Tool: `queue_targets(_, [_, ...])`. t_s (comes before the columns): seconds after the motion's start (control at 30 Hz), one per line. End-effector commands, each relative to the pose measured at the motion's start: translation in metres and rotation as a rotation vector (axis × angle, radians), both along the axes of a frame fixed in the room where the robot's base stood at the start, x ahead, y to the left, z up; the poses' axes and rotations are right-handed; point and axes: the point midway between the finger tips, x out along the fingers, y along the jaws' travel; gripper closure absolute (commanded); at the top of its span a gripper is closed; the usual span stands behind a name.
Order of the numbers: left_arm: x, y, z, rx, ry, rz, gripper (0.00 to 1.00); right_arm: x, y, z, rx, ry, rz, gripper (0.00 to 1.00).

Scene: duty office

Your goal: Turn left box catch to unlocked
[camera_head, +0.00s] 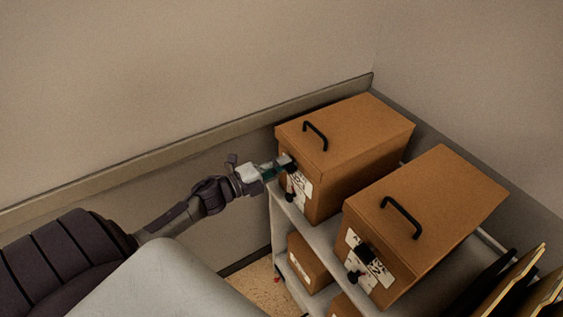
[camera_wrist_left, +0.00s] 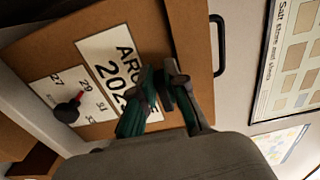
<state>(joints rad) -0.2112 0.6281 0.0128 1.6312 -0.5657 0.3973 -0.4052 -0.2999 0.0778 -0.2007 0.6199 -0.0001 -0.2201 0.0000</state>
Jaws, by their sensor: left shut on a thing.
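The left box (camera_head: 350,150) is a brown lidded box with a black top handle, standing on the upper shelf against the wall. My left gripper (camera_head: 287,164) reaches its front from the left. It is shut on the small black left box catch (camera_head: 291,168), largely hidden by the fingers. In the left wrist view, the gripper (camera_wrist_left: 160,88) closes on the catch beside the white "ARC… 202…" label (camera_wrist_left: 104,58). Which way the catch is turned cannot be told. My right gripper is not in view.
A black knob with a red pointer (camera_wrist_left: 68,110) sits on a numbered plate beside the label. A similar right box (camera_head: 430,215) stands close by on the white shelf unit (camera_head: 322,232). Smaller boxes (camera_head: 309,262) fill the lower shelf; upright folders (camera_head: 510,285) stand at the right.

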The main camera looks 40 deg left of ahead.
Motion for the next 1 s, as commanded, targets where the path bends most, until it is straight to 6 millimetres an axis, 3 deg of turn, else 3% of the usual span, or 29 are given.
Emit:
queue_targets(0.43, [0.0,0.0005,-0.0005,-0.012,0.005,0.002,1.0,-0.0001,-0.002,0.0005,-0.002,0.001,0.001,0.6])
queue_targets(0.47, [0.0,0.0006,-0.0005,-0.011,0.005,0.002,0.86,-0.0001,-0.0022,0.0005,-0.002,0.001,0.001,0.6])
queue_targets(0.6, [0.0,0.0004,-0.0005,-0.011,0.005,0.001,0.63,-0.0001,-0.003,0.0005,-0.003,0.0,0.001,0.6])
queue_targets(1.0, [-0.007,0.0032,-0.0016,-0.01,0.007,0.002,0.62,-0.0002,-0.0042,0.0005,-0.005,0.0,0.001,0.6])
